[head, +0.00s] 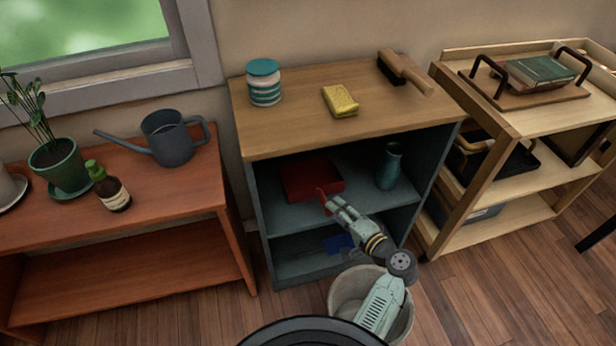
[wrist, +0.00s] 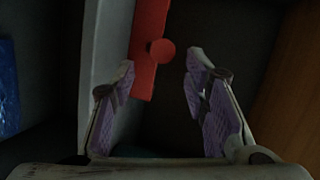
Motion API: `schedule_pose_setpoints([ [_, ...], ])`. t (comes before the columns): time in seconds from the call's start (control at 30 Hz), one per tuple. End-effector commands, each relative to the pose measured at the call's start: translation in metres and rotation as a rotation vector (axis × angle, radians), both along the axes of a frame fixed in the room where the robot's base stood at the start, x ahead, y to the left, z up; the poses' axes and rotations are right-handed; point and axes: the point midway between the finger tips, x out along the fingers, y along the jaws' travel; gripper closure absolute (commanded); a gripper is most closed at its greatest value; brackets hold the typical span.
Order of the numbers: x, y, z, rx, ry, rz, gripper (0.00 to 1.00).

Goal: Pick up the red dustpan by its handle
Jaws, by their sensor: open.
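The red dustpan (head: 310,178) lies on the upper inside shelf of the blue-grey cabinet, with its handle toward the cabinet's open front. In the wrist view the dustpan (wrist: 144,75) shows as a red strip, with the round end of its handle (wrist: 161,50) facing me. My gripper (head: 334,200) is at the front of that shelf, close to the handle. In the wrist view my gripper (wrist: 161,62) is open, with a gap between its pads. The handle's end appears between the fingertips and slightly beyond them. The exact distance is hard to tell.
A teal vase (head: 389,166) stands right of the dustpan. The wooden cabinet top (head: 300,125) above holds a striped jar (head: 264,83), a yellow sponge (head: 340,101) and a brush (head: 403,72). A blue item (head: 338,243) lies below. A bin (head: 347,291) stands in front.

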Motion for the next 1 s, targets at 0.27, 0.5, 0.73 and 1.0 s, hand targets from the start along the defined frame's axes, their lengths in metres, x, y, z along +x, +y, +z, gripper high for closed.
schedule_pose_setpoints([
  [0.27, 0.028, 0.020, -0.008, -0.001, -0.001, 0.000, 0.59],
  [0.5, 0.051, 0.037, -0.010, 0.000, 0.000, 0.003, 0.59],
  [0.73, 0.070, 0.049, -0.019, -0.002, 0.000, 0.001, 0.59],
  [1.0, 0.070, 0.050, -0.020, -0.002, 0.000, 0.000, 0.62],
])
